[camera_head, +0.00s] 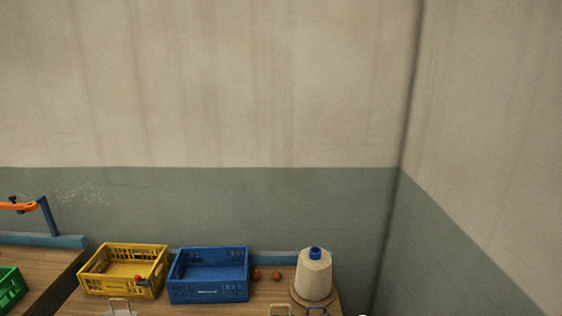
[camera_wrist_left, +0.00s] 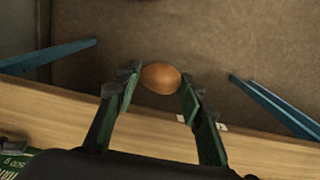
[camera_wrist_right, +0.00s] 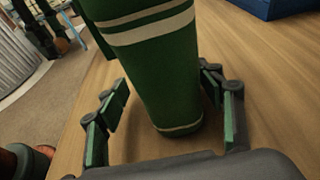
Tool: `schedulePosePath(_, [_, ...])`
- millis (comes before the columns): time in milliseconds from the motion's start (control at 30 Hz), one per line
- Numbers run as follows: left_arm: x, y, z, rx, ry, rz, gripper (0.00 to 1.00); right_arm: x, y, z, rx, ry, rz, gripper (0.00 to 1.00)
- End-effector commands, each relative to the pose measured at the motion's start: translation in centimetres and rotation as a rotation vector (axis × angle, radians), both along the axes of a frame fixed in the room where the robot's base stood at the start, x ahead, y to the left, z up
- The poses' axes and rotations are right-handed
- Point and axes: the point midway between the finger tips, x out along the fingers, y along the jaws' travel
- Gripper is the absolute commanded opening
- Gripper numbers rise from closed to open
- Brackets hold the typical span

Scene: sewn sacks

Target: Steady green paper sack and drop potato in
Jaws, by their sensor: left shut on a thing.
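The green paper sack (camera_wrist_right: 160,80) with cream bands stands in the right wrist view, its top cut off by the frame. My right gripper (camera_wrist_right: 165,95) is open, one finger on each side of the sack's lower part; a gap shows on the left, and contact on the right is hard to tell. The potato (camera_wrist_left: 160,77), brown and oval, is between the fingertips of my left gripper (camera_wrist_left: 160,88), which is shut on it. In the right wrist view a small brown thing between dark fingers at upper left looks like this same potato (camera_wrist_right: 62,46). Neither gripper shows in the head view.
The head view shows a yellow crate (camera_head: 88,284), a blue crate (camera_head: 208,292), a thread cone (camera_head: 313,277) and small brown balls (camera_head: 276,276) on the table. A green crate (camera_head: 10,289) is at far left. Blue bars (camera_wrist_left: 275,105) flank my left gripper.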

Motion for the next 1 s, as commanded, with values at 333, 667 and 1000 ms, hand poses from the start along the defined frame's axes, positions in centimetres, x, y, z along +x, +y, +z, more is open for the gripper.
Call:
schedulePosePath(333, [0.0,0.0,0.0,0.000,0.000,0.000,0.19,0.0,0.0,0.0,0.000,0.000,0.000,0.36])
schedulePosePath(667, [0.0,0.0,0.0,0.000,0.000,0.001,0.19,0.0,0.0,0.0,0.000,0.000,0.000,0.36])
schedulePosePath(1000, [4.3,-2.3,1.7,-0.002,-0.002,0.374,0.19,0.0,0.0,0.0,0.000,0.000,0.000,0.36])
